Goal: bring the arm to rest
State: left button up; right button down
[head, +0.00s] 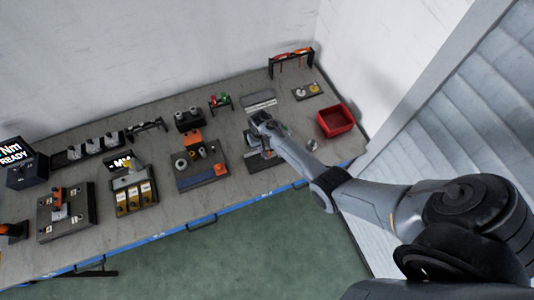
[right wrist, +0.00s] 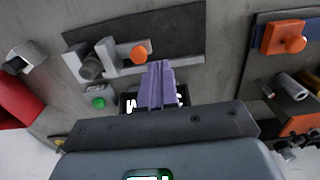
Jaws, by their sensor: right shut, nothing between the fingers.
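My right arm (head: 365,197) comes in from the right of the head view and reaches over the workbench. Its gripper (head: 262,135) is small there and partly hidden by the wrist. In the right wrist view the purple fingers of my right gripper (right wrist: 158,85) are together and empty. I cannot tell the height above the plate. My left gripper is not in view.
A red bin (head: 335,120) stands right of the gripper. Left of it is a board (head: 203,180) with grey cylinders and an orange block. A tool rack (head: 290,62) stands at the back. Green floor (head: 240,240) lies in front.

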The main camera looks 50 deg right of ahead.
jog(key=s+f, duration=0.2)
jog(key=s, duration=0.2)
jog(key=s+f+g, duration=0.1)
jog(key=s+f, duration=0.1)
jog(key=s, duration=0.2)
jog(key=s+f+g+p, duration=0.1)
jog(key=s+f, duration=0.2)
jog(key=s, duration=0.1)
jog(key=shift+s, duration=0.1)
jog(key=s+n+p, duration=0.1)
jog(key=s, duration=0.7)
jog(key=s+a+r+n+h+p, duration=0.1)
jog(key=s+a+r+n, duration=0.1)
jog(key=s+a+r, duration=0.35)
jog(key=a+r+n+t, duration=0.2)
jog(key=a+r, duration=0.2)
jog(key=r, duration=0.9)
jog(key=a+r+n+t+y, duration=0.1)
jog(key=a+r, duration=0.4)
jog(key=r, duration=0.8)
jog(key=n+t+p, duration=0.1)
jog(key=t, duration=0.1)
jog(key=shift+w+r+t, duration=0.3)
jog(key=shift+w, duration=0.1)
jog(key=shift+a, duration=0.1)
